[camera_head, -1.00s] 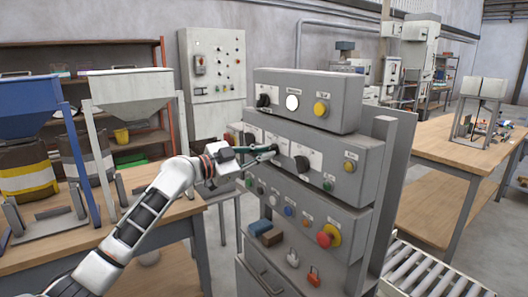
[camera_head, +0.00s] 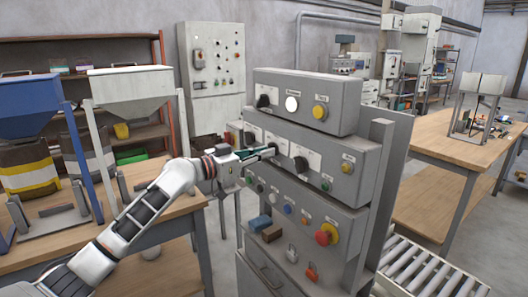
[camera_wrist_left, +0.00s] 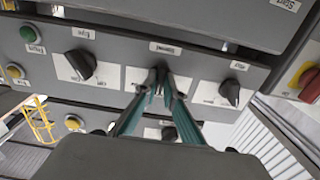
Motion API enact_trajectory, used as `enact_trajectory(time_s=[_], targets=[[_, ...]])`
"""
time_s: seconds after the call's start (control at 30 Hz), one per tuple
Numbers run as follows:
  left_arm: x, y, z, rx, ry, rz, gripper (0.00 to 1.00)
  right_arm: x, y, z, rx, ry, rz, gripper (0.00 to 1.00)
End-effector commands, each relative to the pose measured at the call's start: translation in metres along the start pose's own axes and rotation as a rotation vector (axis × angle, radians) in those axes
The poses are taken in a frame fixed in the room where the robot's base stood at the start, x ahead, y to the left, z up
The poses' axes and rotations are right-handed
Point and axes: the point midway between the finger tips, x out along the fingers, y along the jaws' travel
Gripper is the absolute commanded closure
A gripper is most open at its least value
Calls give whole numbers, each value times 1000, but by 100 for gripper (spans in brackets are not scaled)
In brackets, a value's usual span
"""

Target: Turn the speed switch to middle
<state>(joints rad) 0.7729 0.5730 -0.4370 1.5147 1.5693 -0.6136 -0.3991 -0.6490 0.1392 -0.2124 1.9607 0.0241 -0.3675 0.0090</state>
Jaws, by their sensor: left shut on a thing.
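The speed switch (camera_wrist_left: 158,74) is a dark rotary knob on a white plate, the middle of three knobs in a row on the grey control panel (camera_wrist_left: 120,18). In the wrist view the panel appears upside down. My left gripper (camera_wrist_left: 160,92) has its two green-sided fingers closed together around this knob, which they partly hide, so its pointing direction is hard to tell. In the head view my left gripper (camera_head: 271,152) reaches the middle tier of the panel (camera_head: 372,163) from the left, and the knob is hidden behind the fingertips. My right gripper is not in view.
Similar black knobs flank the switch on either side, one to the right (camera_head: 301,163) in the head view. A yellow button (camera_head: 347,167) and a red emergency stop (camera_head: 327,234) are on the panel. Hoppers on a wooden table stand at left; a roller conveyor (camera_head: 415,272) is at right.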

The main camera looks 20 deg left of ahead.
Motion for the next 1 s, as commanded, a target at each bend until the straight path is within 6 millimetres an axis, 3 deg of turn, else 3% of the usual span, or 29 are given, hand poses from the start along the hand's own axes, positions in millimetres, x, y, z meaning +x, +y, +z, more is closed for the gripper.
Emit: enact_trajectory(time_s=[0.47,0.5,0.53,0.87,1.0], targets=[[0,0,-1,-12,1,0,100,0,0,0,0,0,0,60],[0,0,-1,-12,1,0,81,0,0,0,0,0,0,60],[0,0,-1,-12,1,0,74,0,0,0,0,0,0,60],[0,0,0,-11,1,0,74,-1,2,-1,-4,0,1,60],[-9,-1,0,-10,0,-1,74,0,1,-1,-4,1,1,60]])
